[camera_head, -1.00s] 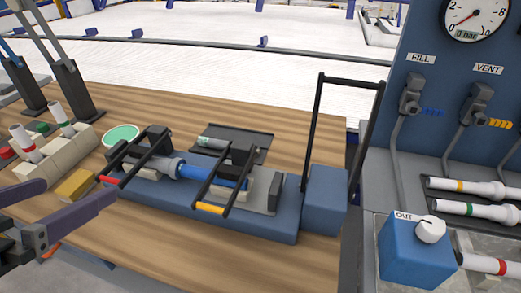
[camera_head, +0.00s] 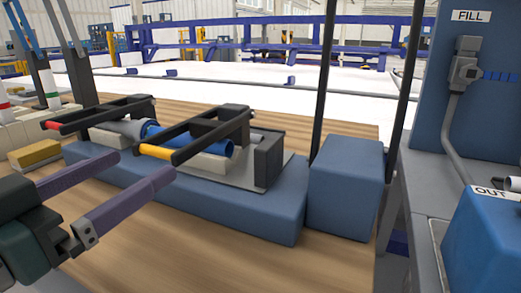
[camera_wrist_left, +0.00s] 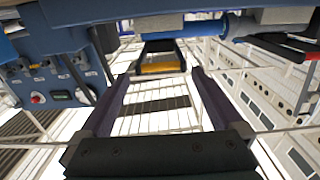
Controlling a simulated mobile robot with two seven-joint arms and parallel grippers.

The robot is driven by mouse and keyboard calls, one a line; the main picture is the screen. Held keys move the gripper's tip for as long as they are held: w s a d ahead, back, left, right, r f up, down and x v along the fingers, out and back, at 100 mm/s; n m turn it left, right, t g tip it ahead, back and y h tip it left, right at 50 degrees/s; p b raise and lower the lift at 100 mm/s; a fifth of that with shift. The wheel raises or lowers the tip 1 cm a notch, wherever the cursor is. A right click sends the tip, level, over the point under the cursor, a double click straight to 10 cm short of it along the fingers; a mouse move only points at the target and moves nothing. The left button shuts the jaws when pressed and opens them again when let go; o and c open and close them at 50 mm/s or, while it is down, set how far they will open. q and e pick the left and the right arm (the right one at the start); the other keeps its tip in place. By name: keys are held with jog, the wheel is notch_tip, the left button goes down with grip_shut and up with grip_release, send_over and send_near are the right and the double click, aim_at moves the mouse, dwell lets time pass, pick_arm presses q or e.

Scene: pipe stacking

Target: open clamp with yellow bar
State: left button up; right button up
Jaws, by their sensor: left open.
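The clamp with the yellow bar (camera_head: 155,151) is closed over a blue pipe (camera_head: 215,147) on the blue base block (camera_head: 200,199). Its black arms lie low, and the yellow bar faces my side. My left gripper (camera_head: 144,165) has two purple fingers, open and empty. The tips are near the yellow bar in the head view. In the left wrist view, the yellow bar (camera_wrist_left: 160,67) shows between and beyond the fingertips (camera_wrist_left: 161,72); I cannot tell whether they touch. My right gripper is not in view.
A second clamp with a red bar (camera_head: 51,125) sits to the left, also lowered. A yellow block (camera_head: 35,154) lies at far left. A tall black frame with a blue box (camera_head: 345,186) stands right of the base. Wood tabletop is clear in front.

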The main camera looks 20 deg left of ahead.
aim_at(163, 150)
pick_arm(q)
jog(key=w, duration=0.5)
jog(key=w+b, duration=0.1)
jog(key=w, duration=0.2)
jog(key=shift+w+d, duration=0.3)
jog(key=shift+d, duration=0.05)
jog(key=shift+r, duration=0.1)
grip_shut()
